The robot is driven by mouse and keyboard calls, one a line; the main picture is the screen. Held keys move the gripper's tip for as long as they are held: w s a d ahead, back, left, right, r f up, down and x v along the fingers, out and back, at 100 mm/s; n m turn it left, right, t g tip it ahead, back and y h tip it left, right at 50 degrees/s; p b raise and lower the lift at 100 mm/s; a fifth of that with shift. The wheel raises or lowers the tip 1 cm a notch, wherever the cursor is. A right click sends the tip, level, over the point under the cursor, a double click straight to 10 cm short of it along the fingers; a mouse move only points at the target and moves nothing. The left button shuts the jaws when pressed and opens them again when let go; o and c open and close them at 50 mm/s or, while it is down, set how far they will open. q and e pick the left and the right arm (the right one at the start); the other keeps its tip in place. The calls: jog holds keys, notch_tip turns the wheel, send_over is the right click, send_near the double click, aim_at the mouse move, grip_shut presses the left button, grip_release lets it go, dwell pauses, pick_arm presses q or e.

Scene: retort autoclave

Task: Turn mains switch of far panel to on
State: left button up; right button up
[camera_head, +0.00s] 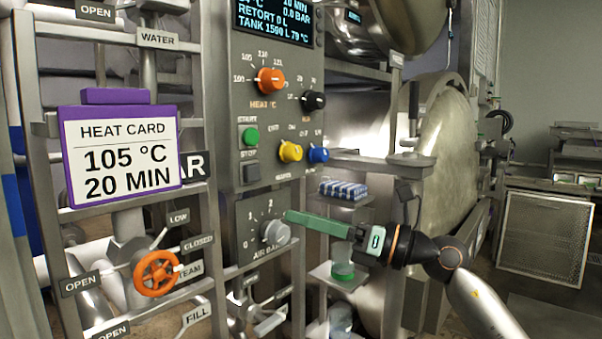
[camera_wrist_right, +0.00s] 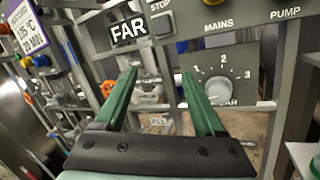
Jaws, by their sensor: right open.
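The far panel (camera_head: 238,104) is a grey upright control panel in the head view. Its yellow knob (camera_head: 290,151) sits above a small label, which reads MAINS in the wrist view; there only the knob's lower edge (camera_wrist_right: 213,2) shows. I cannot tell which position the knob is turned to. My right gripper (camera_head: 290,216) has green fingers and comes in from the right, below the yellow knob and close to the AIR BAR dial. In the right wrist view the gripper (camera_wrist_right: 160,75) is open with nothing between its fingers. My left gripper is not in view.
A blue knob (camera_head: 318,155) is right of the yellow one, with a green start button (camera_head: 251,136) to the left. The grey AIR BAR dial (camera_head: 275,233) is below. A clear shelf with a striped cloth (camera_head: 343,190) and a vertical metal post stand near my arm.

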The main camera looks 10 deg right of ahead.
aim_at(298, 154)
jog(key=d+r+n+t+h+b, duration=0.2)
jog(key=d+r+n+t+h, duration=0.1)
jog(key=d+r+h, duration=0.45)
jog(key=shift+y, duration=0.95)
jog(key=x, duration=0.3)
jog(key=r+p+x, duration=0.1)
jog(key=x, duration=0.3)
jog(key=r+p+x, duration=0.1)
jog(key=x, duration=0.2)
jog(key=shift+w, duration=0.55)
jog(key=shift+w+a, duration=0.15)
jog(key=shift+w, duration=0.15)
jog(key=shift+w+a, duration=0.15)
jog(key=shift+w, duration=0.05)
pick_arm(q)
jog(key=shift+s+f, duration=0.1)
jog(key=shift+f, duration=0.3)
pick_arm(e)
jog(key=shift+c, duration=0.3)
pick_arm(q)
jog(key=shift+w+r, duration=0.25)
pick_arm(e)
jog(key=shift+f, duration=0.1)
grip_shut()
